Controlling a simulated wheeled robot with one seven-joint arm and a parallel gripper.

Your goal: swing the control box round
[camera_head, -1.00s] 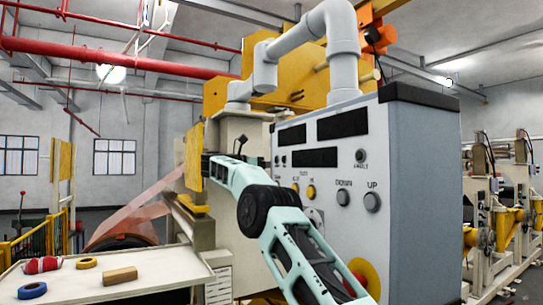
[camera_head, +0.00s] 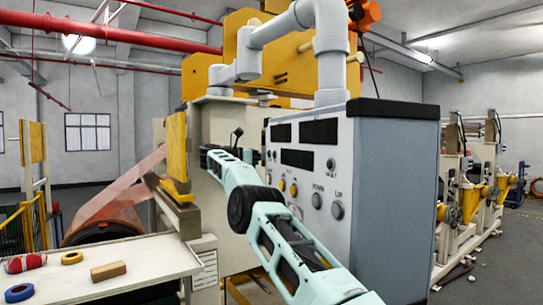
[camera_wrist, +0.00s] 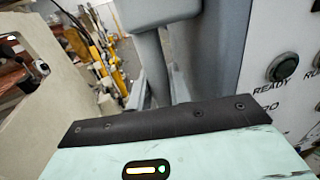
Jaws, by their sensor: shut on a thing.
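The control box (camera_head: 395,190) is a blue-grey cabinet with a dark top edge, hanging from a thick grey jointed pipe. Its pale front panel, with dark displays and round buttons, faces left; its plain side shows at right. My arm reaches in front of it to my gripper (camera_head: 222,158), at the panel's left edge. In the wrist view, part of the panel with a READY button (camera_wrist: 283,67) is at right. A grey bar (camera_wrist: 151,65) rises beyond my mint gripper housing. My fingertips are hidden; my gripper is shut, apparently on the box's grey bar.
A white table (camera_head: 130,255) at lower left holds a red roll, tape rings and a tan block. A copper foil web (camera_head: 120,190) and a cream machine frame stand behind my gripper. More machines (camera_head: 470,200) stand at right, beyond open floor.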

